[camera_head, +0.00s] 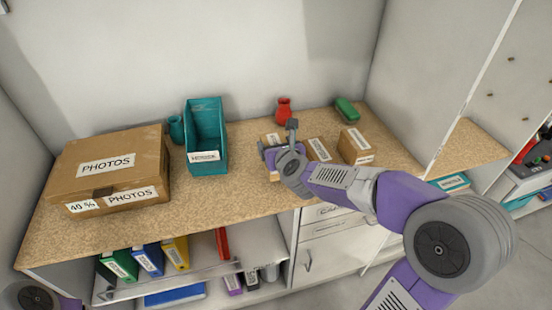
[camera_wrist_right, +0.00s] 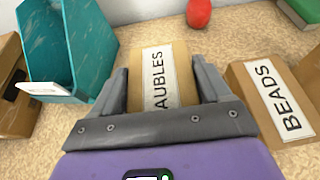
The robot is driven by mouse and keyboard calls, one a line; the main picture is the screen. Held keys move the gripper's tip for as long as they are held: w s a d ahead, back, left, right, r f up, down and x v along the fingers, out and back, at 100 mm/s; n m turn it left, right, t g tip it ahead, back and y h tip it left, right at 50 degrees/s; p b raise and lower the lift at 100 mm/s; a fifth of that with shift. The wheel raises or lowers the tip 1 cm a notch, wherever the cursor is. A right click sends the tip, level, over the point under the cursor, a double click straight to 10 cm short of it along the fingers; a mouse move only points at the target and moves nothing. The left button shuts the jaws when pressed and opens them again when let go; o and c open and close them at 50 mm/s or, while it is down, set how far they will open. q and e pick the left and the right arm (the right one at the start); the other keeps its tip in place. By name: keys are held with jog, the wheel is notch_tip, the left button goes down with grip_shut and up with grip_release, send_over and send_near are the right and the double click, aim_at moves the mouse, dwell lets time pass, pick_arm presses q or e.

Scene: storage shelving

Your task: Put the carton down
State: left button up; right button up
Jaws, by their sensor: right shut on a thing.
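My right gripper (camera_head: 273,151) is over the wooden shelf top (camera_head: 245,150), just right of the teal box. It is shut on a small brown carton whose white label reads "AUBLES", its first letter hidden. In the right wrist view the carton (camera_wrist_right: 162,72) sits between the two grey fingers. In the head view the carton is mostly hidden behind the gripper. It is at or close to the board; I cannot tell whether it touches. Only a part of my left arm shows at the lower left; its gripper is out of view.
A carton labelled "BEADS" (camera_wrist_right: 280,95) stands close to the right. Another small carton (camera_head: 356,146) is beyond it. A teal box (camera_head: 206,135) and a large "PHOTOS" box (camera_head: 110,165) stand left. A red vase (camera_head: 283,110) and green object (camera_head: 346,110) are behind.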

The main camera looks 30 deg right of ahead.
notch_tip(320, 180, down, 3)
jog(key=shift+f+b, duration=0.15)
jog(key=shift+b, duration=0.6)
jog(key=shift+f, duration=0.1)
jog(key=o, duration=1.5)
jog(key=shift+o, duration=0.2)
